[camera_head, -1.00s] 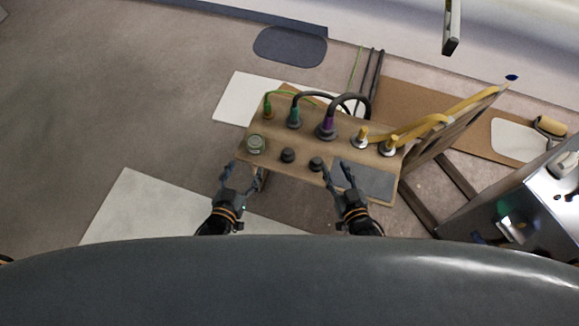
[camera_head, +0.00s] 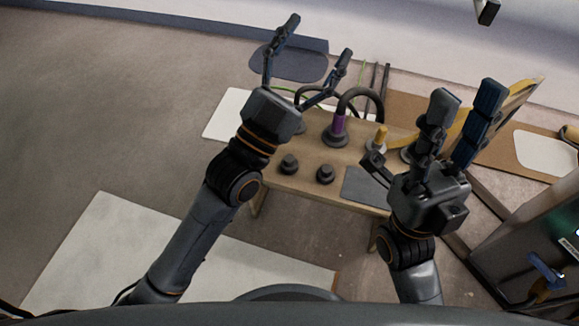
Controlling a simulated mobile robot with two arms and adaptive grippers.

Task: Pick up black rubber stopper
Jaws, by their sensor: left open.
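Two small black rubber stoppers stand near the front of the wooden bench, one on the left (camera_head: 289,164) and one on the right (camera_head: 325,174). My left gripper (camera_head: 319,40) is raised over the bench's left back part, open and empty, apart from both stoppers. My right gripper (camera_head: 464,98) is above the right part of the bench, its fingers spread and nothing seen between them. The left arm and gripper hide the bench's left end, including the green-capped fittings and the round metal piece seen earlier.
The wooden bench (camera_head: 300,189) also carries a purple-collared fitting (camera_head: 338,123) with a black hose, yellow-hosed fittings and a dark grey pad (camera_head: 366,188). A metal box (camera_head: 530,240) stands at right. Open floor lies left.

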